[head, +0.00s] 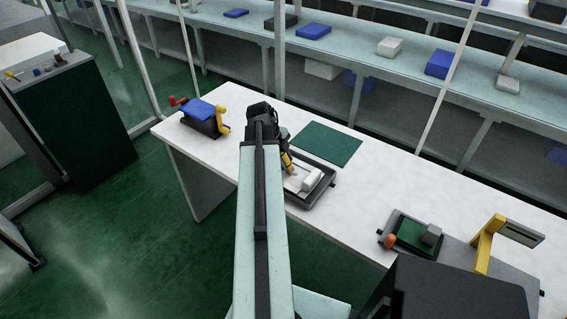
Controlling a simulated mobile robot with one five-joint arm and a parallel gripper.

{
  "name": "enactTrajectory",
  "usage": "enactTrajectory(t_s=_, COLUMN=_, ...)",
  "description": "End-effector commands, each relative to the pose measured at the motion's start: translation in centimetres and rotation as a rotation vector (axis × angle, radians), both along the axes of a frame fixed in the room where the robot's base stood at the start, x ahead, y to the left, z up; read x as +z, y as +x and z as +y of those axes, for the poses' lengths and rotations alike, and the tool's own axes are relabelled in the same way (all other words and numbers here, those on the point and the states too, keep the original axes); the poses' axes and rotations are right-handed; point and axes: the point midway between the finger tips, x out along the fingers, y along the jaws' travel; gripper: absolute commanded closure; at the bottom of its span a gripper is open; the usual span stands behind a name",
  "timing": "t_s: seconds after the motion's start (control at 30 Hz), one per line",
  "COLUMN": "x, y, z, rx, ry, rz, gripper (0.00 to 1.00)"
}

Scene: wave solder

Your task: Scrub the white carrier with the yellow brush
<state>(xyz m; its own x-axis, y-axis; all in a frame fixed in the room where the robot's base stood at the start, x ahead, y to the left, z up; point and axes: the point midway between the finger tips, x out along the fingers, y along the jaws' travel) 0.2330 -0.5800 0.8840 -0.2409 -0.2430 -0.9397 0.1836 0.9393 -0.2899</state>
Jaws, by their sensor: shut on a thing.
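My gripper (286,156) is at the end of my arm, over the left part of a black tray on the white bench. It is shut on the yellow brush (289,165), which tilts down toward the tray. The white carrier (312,181) lies in the tray, just right of the brush's lower end. I cannot tell whether the brush touches the carrier. My arm hides part of the tray's left side and most of the gripper.
The black tray (310,200) has a raised rim. A green mat (326,143) lies flat behind it. A blue-topped fixture (203,112) stands at the left end. A fixture with a green board (412,234) and a yellow stand (487,243) are at right. Bare bench lies between.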

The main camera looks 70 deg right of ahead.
Motion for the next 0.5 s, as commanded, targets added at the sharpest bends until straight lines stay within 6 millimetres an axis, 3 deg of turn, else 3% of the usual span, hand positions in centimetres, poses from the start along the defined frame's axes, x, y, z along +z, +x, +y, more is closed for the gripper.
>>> enactTrajectory(t_s=0.23, x=0.0, y=-0.6, z=0.1, rx=0.0, ry=0.0, rz=0.0, gripper=1.0)
enactTrajectory(t_s=0.5, x=-0.1, y=-3.2, z=0.9, rx=-0.001, ry=-0.001, rz=0.0, gripper=1.0)
